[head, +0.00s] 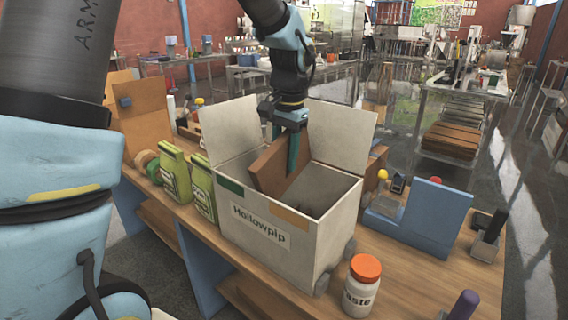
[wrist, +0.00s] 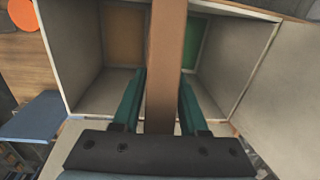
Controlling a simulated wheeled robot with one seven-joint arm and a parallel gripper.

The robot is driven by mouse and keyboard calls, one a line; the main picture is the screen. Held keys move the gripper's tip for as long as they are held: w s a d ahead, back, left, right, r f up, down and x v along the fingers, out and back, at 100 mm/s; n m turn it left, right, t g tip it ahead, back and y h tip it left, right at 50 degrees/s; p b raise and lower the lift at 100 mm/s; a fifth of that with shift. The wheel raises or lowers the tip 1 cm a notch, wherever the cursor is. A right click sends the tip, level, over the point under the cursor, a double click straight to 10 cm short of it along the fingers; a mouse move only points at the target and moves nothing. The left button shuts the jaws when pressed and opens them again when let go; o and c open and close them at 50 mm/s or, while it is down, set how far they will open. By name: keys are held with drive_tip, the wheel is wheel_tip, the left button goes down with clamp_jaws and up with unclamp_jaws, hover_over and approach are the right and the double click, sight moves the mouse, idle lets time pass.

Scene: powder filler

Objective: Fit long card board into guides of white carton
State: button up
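The white carton (head: 262,233) stands open on the wooden table, labelled "Hollowpip", with its flaps raised. My gripper (head: 292,150) points down inside the carton opening. It is shut on a brown card board (head: 270,172), which sits tilted partly inside the carton in the head view. In the wrist view the board (wrist: 165,60) runs up the middle between the teal fingers (wrist: 160,105). The carton's inside (wrist: 85,60) shows to both sides of it, with an orange patch and a green patch on the far wall. The guides and the board's lower edge cannot be made out.
A jar with an orange lid (head: 363,284) stands in front of the carton's right corner. Green-yellow packs (head: 175,176) stand close to its left side. A blue holder (head: 428,216) is at the right.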

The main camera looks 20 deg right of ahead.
clamp_jaws()
idle(0.4)
wheel_tip(320, 180, up, 18)
drive_tip(key=b, duration=0.2)
drive_tip(key=shift+b, duration=0.4)
